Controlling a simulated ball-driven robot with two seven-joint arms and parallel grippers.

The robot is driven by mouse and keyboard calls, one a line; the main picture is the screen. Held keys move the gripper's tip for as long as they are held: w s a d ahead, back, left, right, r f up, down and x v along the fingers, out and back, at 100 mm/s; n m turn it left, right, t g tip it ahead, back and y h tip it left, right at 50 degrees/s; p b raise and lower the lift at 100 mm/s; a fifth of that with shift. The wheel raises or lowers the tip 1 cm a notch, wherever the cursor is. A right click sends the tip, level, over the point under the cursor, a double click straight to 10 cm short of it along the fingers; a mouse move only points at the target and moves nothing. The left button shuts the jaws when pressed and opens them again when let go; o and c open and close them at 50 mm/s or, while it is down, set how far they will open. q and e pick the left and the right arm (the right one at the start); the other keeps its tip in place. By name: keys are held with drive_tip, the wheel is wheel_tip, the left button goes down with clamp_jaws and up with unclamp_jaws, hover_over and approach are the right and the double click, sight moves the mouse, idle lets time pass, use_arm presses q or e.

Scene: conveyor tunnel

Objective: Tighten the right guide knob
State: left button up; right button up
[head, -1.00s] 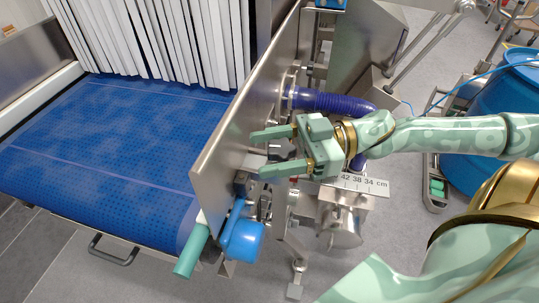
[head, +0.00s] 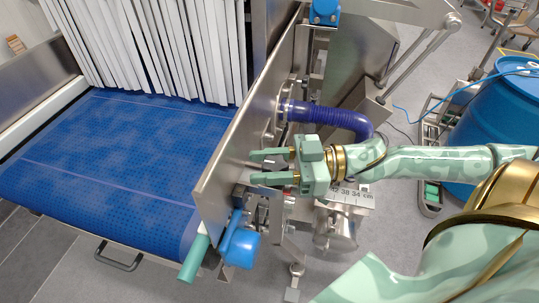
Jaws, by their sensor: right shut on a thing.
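My right gripper (head: 256,166), pale green, reaches in from the right to the steel side plate (head: 250,130) beside the belt. Its two fingers lie close to each other and are shut on a small dark grey part (head: 273,166), which I take as the right guide knob. The fingers hide most of it, so its turn and tightness do not show. My left gripper is not in view.
A blue conveyor belt (head: 110,150) runs under white strip curtains (head: 150,50) on the left. A purple hose (head: 330,117) arches just above my right gripper. A blue rounded part (head: 240,248) sits below. A blue barrel (head: 500,120) stands at right.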

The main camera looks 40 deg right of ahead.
drive_tip(key=m+t+h+p, duration=0.2)
drive_tip(key=h+p, duration=0.1)
drive_tip(key=p, duration=0.1)
drive_tip(key=m+t+h+p, duration=0.3)
drive_tip(key=p, duration=0.2)
drive_tip(key=m+t+h+p, duration=0.2)
drive_tip(key=m+h+p, duration=0.1)
drive_tip(key=p, duration=0.1)
drive_tip(key=shift+w+d+r+t+h+p, duration=0.2)
drive_tip(key=shift+w+d+t+h+p, duration=0.1)
drive_tip(key=shift+d+t+p, duration=0.1)
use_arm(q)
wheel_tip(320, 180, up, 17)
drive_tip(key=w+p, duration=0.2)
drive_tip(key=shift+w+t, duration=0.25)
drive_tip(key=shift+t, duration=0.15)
use_arm(e)
drive_tip(key=shift+d+f+m+t+h, duration=0.15)
drive_tip(key=shift+m+t+h, duration=0.1)
drive_tip(key=shift+m+h, duration=0.95)
drive_tip(key=shift+d+f+m+t+h, duration=0.1)
drive_tip(key=shift+m+t+h, duration=0.15)
drive_tip(key=shift+m+h, duration=0.95)
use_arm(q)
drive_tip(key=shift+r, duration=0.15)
use_arm(e)
drive_tip(key=shift+n+h, duration=0.4)
drive_tip(key=shift+h, duration=0.3)
drive_tip(key=o, duration=1)
drive_tip(key=shift+w, duration=0.1)
